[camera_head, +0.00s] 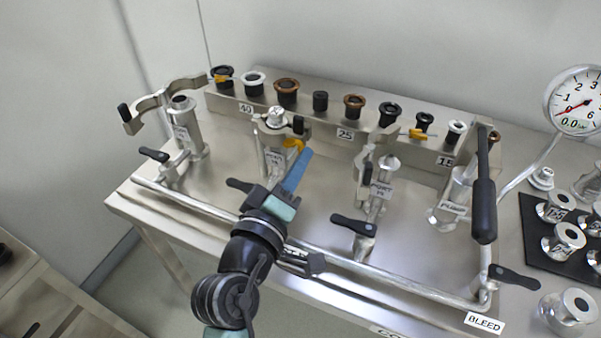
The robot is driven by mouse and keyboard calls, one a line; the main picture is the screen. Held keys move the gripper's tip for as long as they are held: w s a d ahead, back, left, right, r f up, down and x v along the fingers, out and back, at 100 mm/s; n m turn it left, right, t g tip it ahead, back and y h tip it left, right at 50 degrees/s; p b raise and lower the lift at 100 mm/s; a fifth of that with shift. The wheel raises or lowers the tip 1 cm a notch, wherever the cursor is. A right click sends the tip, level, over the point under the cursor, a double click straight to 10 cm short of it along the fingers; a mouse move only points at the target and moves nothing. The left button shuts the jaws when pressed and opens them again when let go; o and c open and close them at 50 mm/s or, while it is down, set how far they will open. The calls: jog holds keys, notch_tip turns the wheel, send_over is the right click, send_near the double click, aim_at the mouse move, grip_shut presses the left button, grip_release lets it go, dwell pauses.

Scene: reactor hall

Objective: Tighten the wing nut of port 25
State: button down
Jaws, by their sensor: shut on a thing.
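The port in the middle-left (273,160) is a steel stub with a small label too blurred to read for certain. A steel clamp (266,126) sits around its top under a round cap (277,116). The black wing nut (298,126) is at the clamp's right side. My gripper (301,153), with a long blue finger, reaches up from below to this side of the clamp. It is shut, apparently on the wing nut, but the contact is too small to see clearly. An orange-yellow piece (293,144) shows beside the fingertip.
A stepped rack (325,133) marked 40, 25 and 15 or 16 holds several rings and plugs behind. Another port with an open clamp (160,98) is left; a clamped port (380,190) is right. A steel rail (345,258) and black valve handles (355,225) lie in front. A gauge (577,102) stands right.

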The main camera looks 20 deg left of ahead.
jog(key=shift+a+f+m+b, duration=0.2)
jog(key=shift+m+b, duration=0.9)
jog(key=shift+m, duration=0.25)
jog(key=shift+a+f+m+b, duration=0.15)
jog(key=shift+m+b, duration=0.95)
jog(key=shift+m, duration=0.3)
jog(key=shift+a+f+m+b, duration=0.2)
jog(key=shift+m+b, duration=0.9)
jog(key=shift+m, duration=0.25)
jog(key=shift+r, duration=0.1)
jog(key=c, duration=1)
grip_release()
jog(key=s+b, duration=0.1)
jog(key=s, duration=1.2)
